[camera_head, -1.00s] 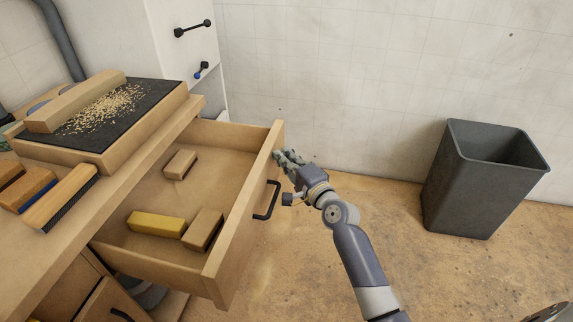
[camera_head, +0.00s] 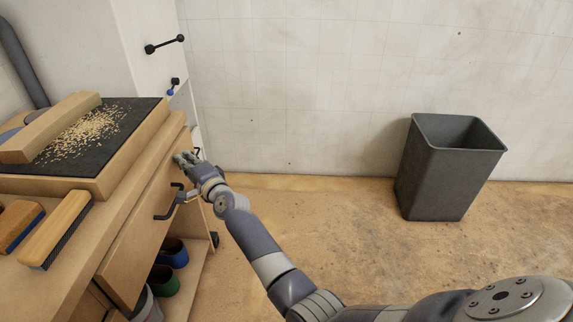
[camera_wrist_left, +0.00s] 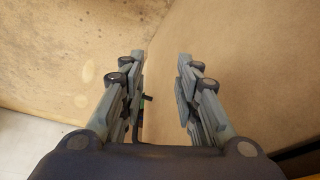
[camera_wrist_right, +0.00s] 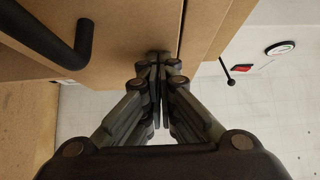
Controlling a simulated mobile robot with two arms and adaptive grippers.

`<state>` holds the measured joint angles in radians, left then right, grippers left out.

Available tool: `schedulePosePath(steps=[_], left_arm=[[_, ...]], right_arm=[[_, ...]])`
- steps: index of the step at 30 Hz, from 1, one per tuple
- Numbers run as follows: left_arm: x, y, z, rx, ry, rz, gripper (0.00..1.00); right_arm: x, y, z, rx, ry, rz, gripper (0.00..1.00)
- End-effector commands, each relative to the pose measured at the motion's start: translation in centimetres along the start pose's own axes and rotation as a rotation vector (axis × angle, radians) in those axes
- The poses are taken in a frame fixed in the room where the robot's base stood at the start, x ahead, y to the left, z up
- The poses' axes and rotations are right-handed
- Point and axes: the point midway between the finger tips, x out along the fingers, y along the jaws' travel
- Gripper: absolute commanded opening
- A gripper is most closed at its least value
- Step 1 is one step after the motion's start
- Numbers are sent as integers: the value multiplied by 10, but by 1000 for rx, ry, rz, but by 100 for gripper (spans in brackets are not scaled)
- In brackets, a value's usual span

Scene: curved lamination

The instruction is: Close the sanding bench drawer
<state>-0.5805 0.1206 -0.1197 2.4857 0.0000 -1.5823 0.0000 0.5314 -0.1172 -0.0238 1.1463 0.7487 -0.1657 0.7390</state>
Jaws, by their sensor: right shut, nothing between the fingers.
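The sanding bench (camera_head: 150,150) stands at the left in the head view. Its drawer front (camera_head: 146,228) sits flush or nearly flush under the bench top, and no drawer interior shows. The black drawer handle (camera_head: 170,204) is on that front and also shows in the right wrist view (camera_wrist_right: 65,45). My right gripper (camera_head: 182,160) is shut and empty, its fingertips at the upper far part of the drawer front. In the right wrist view the fingertips (camera_wrist_right: 160,58) meet or nearly meet the wood. My left gripper (camera_wrist_left: 162,70) is open and empty in its wrist view, over a wooden surface.
A sanding tray (camera_head: 95,140) with sawdust and brushes (camera_head: 55,228) lie on the bench top. Blue (camera_head: 173,252) and green (camera_head: 163,281) containers sit on a shelf below. A grey bin (camera_head: 450,168) stands at the wall; the floor between is free.

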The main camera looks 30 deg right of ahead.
Motion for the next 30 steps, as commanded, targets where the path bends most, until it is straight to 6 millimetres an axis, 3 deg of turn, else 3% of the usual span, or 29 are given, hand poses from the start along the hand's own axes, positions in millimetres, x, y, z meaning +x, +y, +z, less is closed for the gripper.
schedulePosePath(steps=[10,30], left_arm=[[7,0,2,0,-2,0,30],[7,0,2,0,-2,0,30]], right_arm=[[19,0,18,0,1,0,0],[21,-3,21,1,-2,-4,0]])
